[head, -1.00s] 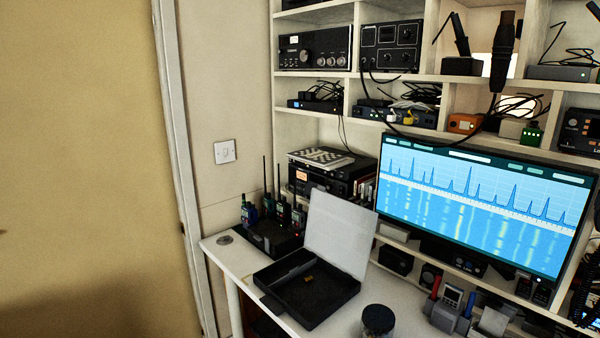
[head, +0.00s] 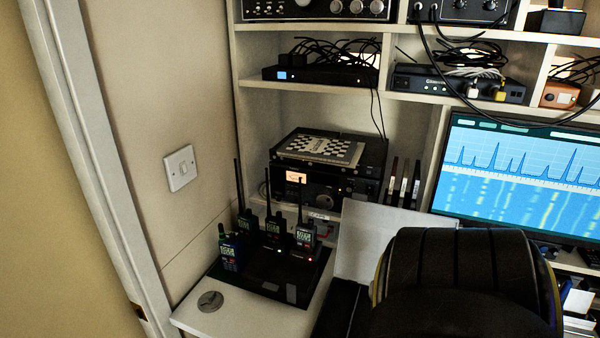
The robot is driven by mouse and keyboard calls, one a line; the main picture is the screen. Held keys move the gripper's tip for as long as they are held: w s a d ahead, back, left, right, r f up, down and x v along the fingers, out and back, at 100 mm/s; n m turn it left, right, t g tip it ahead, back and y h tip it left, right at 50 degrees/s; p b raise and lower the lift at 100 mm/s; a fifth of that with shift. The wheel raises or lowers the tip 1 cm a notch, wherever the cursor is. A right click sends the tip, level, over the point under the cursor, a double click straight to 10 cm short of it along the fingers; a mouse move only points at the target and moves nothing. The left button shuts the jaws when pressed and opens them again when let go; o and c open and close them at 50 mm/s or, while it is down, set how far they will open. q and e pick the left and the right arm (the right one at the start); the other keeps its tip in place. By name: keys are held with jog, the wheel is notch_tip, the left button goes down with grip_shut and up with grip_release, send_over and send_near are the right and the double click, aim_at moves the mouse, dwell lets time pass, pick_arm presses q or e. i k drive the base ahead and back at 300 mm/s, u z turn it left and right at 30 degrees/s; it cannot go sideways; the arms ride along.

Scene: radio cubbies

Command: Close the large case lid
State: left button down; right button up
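The large case stands on the white desk, its pale grey lid (head: 372,236) raised and open. Its black tray (head: 338,308) shows only as a strip at the left; a dark rounded form in the foreground hides the rest, along with the lower right of the lid. Neither of my grippers is in view.
A dark, ribbed, rounded form (head: 462,285) with a yellowish edge fills the lower right; I cannot tell what it is. Several handheld radios stand in a black charger (head: 262,274) left of the case. Behind are cubbies with a radio (head: 325,185) and a monitor (head: 520,175).

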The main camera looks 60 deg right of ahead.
aim_at(366, 230)
jog(key=i, duration=0.6)
jog(key=z, duration=2.8)
